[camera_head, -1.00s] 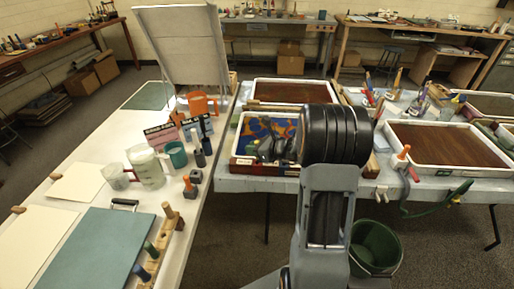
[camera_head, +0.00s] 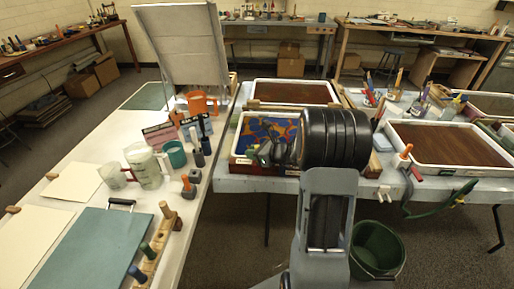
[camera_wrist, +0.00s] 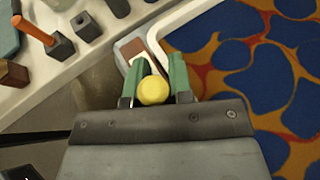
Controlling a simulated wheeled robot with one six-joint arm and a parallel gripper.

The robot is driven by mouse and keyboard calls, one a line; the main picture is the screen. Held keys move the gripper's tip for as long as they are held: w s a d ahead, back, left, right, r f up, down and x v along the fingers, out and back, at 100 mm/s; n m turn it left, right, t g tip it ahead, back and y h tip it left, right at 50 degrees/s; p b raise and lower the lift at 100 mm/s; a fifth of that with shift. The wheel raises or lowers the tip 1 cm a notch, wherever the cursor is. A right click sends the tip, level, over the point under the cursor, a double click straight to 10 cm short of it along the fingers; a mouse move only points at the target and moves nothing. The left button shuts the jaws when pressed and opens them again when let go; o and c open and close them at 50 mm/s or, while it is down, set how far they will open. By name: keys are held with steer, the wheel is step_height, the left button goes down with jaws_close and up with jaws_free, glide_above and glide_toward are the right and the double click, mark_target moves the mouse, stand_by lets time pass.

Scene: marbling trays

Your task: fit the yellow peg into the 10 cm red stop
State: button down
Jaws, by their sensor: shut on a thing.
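My gripper (camera_wrist: 155,82) shows in the wrist view with its two green fingers closed around the yellow peg (camera_wrist: 153,90). Only the peg's round yellow end is visible; its lower part is hidden. A red-brown block with a white label (camera_wrist: 131,47), which looks like the red stop, lies just beyond the fingertips beside the tray's white rim. Its label is too small to read, and I cannot tell whether the peg touches it or where its hole is. In the head view my gripper (camera_head: 267,153) is a dark shape over the tray's front left; the peg cannot be made out there.
The marbling tray (camera_head: 236,135) holds blue and orange pattern. On the left bench stand a grey block with an orange peg (camera_head: 188,194), a clear jug (camera_head: 145,168) and a wooden peg rack (camera_head: 166,236). A green bucket (camera_head: 377,249) stands on the floor.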

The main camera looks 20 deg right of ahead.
steer(key=shift+f+b, duration=0.65)
steer(key=shift+f, duration=0.15)
steer(key=shift+r, duration=0.1)
steer(key=c, duration=0.9)
jaws_free()
steer(key=shift+c, duration=0.2)
steer(key=p+v, duration=0.1)
steer(key=v, duration=1.2)
steer(key=shift+s+d+p, duration=0.2)
steer(key=shift+s+p, duration=0.15)
steer(key=shift+p, duration=0.05)
steer(key=shift+r, duration=0.1)
